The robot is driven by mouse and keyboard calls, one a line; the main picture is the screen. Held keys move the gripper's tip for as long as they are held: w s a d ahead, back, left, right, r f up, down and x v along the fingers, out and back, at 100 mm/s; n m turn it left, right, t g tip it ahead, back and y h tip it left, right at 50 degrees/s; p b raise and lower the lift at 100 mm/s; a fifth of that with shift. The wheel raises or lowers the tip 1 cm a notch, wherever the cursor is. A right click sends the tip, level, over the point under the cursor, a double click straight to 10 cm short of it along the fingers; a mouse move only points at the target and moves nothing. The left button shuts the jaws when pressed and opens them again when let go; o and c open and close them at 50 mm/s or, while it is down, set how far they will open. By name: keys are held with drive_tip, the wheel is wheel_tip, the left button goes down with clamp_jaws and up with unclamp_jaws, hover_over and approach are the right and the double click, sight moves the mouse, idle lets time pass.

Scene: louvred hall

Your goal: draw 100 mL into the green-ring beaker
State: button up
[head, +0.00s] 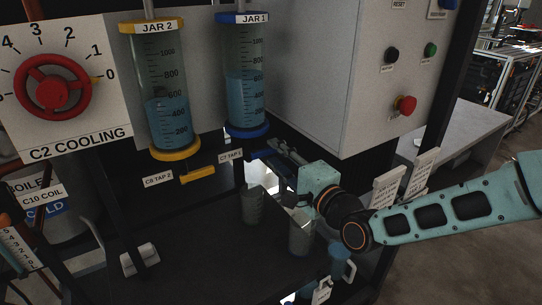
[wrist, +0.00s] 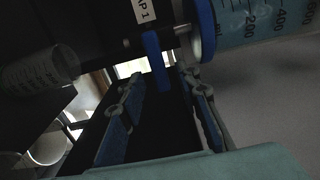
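Jar 1 (head: 247,75) has blue caps and blue liquid to roughly the 600 mark. Jar 2 (head: 166,95) has yellow caps and blue liquid. The blue lever of tap 1 (wrist: 157,62) hangs ahead in the wrist view. My gripper (head: 275,153) is at tap 1; the wrist view shows its fingers (wrist: 160,82) apart, with the lever between or just beyond their tips. Contact cannot be told. One clear beaker (head: 253,206) stands below the tap area, another (head: 301,236) to its right under my wrist. No green ring can be made out on either.
The yellow tap 2 lever (head: 198,174) is left of tap 1. A blue mug-like vessel (head: 341,262) stands at the lower right. A control box (head: 350,70) with buttons is above my arm. A white block (head: 139,259) lies on the dark bench's left.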

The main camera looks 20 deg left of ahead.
drive_tip(key=shift+w+a, duration=0.3)
drive_tip(key=shift+a, duration=0.1)
drive_tip(key=shift+x, duration=0.8)
drive_tip(key=shift+c, duration=0.5)
clamp_jaws()
